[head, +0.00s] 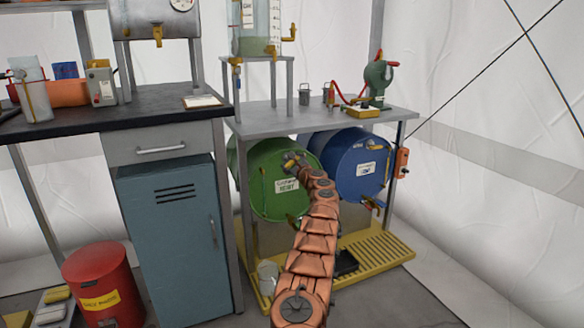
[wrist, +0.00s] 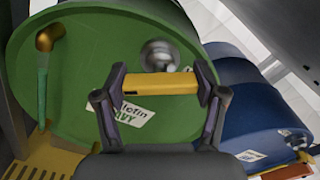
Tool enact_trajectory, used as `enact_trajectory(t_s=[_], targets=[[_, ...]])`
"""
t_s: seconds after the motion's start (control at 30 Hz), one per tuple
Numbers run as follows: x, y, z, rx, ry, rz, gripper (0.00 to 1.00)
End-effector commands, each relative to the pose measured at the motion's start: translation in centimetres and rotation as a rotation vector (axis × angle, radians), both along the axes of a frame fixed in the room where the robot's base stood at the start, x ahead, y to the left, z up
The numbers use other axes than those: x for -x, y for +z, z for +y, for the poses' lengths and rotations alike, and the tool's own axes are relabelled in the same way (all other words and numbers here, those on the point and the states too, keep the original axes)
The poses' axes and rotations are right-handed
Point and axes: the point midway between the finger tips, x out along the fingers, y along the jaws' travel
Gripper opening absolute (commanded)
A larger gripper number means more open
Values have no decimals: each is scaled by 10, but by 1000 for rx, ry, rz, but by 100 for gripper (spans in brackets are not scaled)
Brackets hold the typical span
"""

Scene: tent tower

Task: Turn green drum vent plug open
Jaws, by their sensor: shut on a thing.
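The green drum (head: 262,158) lies on its side under the grey bench, its round end facing me; that end fills much of the wrist view (wrist: 85,60). A round silver fitting (wrist: 160,54) sits on the drum face, with a yellow bar (wrist: 160,84) just below it in the wrist view. The bar appears to be the vent plug's handle, though how the two join is hidden. My gripper (wrist: 160,90) is shut on the yellow bar, one finger at each end. In the head view my gripper (head: 292,160) is at the drum's upper face and hides the plug.
A blue drum (head: 357,165) lies close on the right, also in the wrist view (wrist: 245,120). A brass elbow with a green tube (wrist: 45,40) is on the green drum's left. The bench top (head: 270,118) is above; a yellow grated tray (head: 385,250) is below.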

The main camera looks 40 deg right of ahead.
Motion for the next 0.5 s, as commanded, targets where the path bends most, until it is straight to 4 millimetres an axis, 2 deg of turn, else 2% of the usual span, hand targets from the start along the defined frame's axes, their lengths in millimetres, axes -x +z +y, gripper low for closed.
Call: enact_trajectory(t_s=[0.5], targets=[[0, -2, 0, 465, 0, 161, 35]])
